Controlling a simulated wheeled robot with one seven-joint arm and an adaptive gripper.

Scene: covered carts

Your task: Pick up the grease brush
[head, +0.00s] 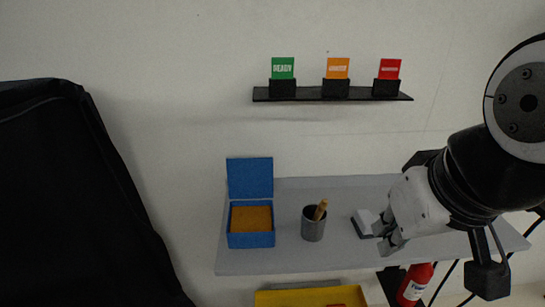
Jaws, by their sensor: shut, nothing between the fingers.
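A brown wooden handle (320,209), likely the grease brush, stands tilted in a grey metal cup (312,228) on the grey shelf (340,258). Its lower end is hidden inside the cup. My gripper (382,236) is at the right part of the shelf, to the right of the cup and apart from it. It is shut and empty, with its fingers pointing left.
A white and dark block (364,222) lies close beside my gripper, partly hidden by it. An open blue box (250,240) stands left of the cup. Above, a black rack (310,96) holds green, orange and red cards. A yellow tray (290,299) and a red extinguisher (412,287) are below.

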